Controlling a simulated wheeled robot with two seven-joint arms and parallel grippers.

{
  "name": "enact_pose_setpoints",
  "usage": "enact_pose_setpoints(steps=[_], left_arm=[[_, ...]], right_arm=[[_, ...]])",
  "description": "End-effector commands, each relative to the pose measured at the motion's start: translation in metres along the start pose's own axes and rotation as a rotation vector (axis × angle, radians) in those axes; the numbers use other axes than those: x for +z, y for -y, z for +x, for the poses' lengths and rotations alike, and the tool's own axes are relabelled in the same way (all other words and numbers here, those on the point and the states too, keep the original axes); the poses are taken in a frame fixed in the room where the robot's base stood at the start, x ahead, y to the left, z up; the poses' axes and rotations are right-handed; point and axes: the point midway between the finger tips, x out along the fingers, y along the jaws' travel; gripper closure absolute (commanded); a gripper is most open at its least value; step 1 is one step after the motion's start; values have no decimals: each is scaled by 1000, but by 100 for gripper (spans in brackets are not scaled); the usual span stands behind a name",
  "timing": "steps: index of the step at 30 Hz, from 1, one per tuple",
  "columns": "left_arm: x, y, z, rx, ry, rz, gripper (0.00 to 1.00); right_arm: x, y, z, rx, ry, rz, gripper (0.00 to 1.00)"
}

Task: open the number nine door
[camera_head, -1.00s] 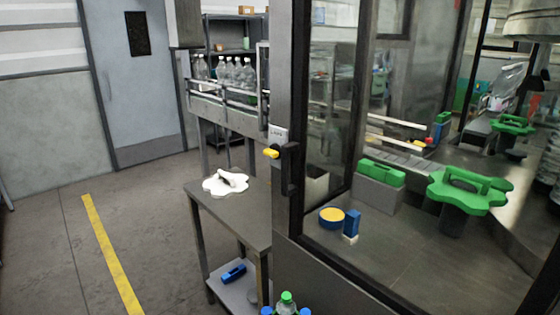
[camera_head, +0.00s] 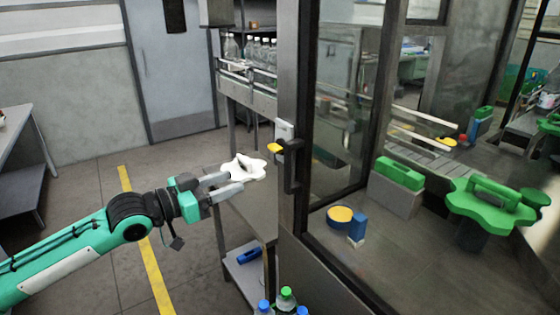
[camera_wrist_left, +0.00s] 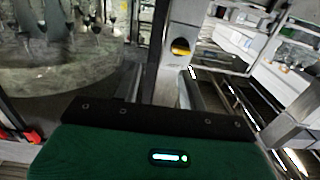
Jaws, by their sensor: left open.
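A framed glass guard door (camera_head: 340,100) stands at the centre of the head view. No number nine is legible on it. Its black upright handle (camera_head: 291,165) is on the near left frame post, beside a yellow latch piece (camera_head: 278,149) under a small pale box. My left gripper (camera_head: 236,182) is open and empty, left of the handle and apart from it, in front of the white flower-shaped piece. In the left wrist view, the yellow latch piece (camera_wrist_left: 180,47) shows beyond the fingers. My right gripper is not in view.
A narrow grey side table (camera_head: 250,213) stands below the gripper and bears the white flower-shaped piece (camera_head: 243,167). Capped bottles (camera_head: 285,300) stand low in front. Behind the glass are green flower-shaped parts (camera_head: 490,205) and a blue-and-yellow reel (camera_head: 340,216). Floor at left is open.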

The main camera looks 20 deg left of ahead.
Motion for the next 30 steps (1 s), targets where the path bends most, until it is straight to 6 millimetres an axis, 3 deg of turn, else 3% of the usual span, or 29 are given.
enact_pose_setpoints(steps=[3,11,30], left_arm=[[-7,-9,0,19,-2,1,58],[-10,-8,20,17,-8,-2,58],[-10,-10,108,17,-4,1,58]], right_arm=[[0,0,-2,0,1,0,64],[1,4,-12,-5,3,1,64],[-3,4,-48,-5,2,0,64]])
